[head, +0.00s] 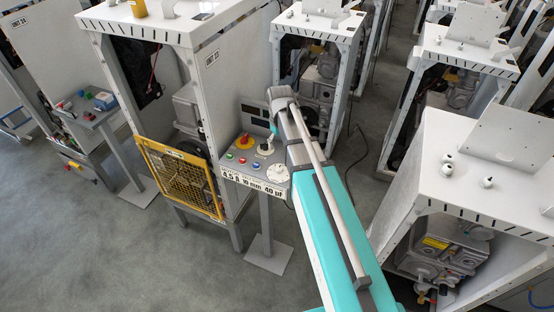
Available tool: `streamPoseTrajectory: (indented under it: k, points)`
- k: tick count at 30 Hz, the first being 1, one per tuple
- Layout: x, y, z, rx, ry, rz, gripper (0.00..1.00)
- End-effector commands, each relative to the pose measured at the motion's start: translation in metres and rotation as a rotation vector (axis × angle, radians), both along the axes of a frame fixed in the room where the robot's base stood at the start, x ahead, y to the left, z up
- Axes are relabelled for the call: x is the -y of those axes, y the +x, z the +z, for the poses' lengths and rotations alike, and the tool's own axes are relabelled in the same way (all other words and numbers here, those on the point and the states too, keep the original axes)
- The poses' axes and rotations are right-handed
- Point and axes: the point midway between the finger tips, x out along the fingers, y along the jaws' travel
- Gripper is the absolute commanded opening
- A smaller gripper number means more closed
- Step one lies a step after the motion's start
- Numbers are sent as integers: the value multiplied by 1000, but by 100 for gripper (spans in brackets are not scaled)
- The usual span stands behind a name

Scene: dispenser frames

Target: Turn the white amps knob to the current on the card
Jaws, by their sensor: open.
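The control panel (233,172) stands on a post beside the yellow-guarded machine. It carries a white dial (278,173) at its right front and a second white knob (265,149) farther back. I cannot read their labels, so I cannot tell which is the amps knob. The card (253,185) on the panel's front edge reads 4.5 A, 10 mm, 40 µF. My gripper (271,133) shows only as a small teal and dark part above the back white knob, mostly hidden by my arm. It is open; whether it touches the knob cannot be seen.
A red stop button on a yellow base (244,142) and small coloured buttons (242,161) sit left of the white knobs. A yellow mesh guard (180,178) is just left of the panel. More white frames (470,170) stand to the right. The floor in front is clear.

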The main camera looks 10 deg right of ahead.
Motion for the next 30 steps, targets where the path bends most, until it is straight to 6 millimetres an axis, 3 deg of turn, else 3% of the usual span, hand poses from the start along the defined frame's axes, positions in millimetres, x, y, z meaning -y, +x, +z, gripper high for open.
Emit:
streamPoseTrajectory:
  k: [17, 30]
  points:
    - [-4, 1, -1, 0, 0, 9, 85]
    - [-5, 1, -27, 0, 0, 10, 85]
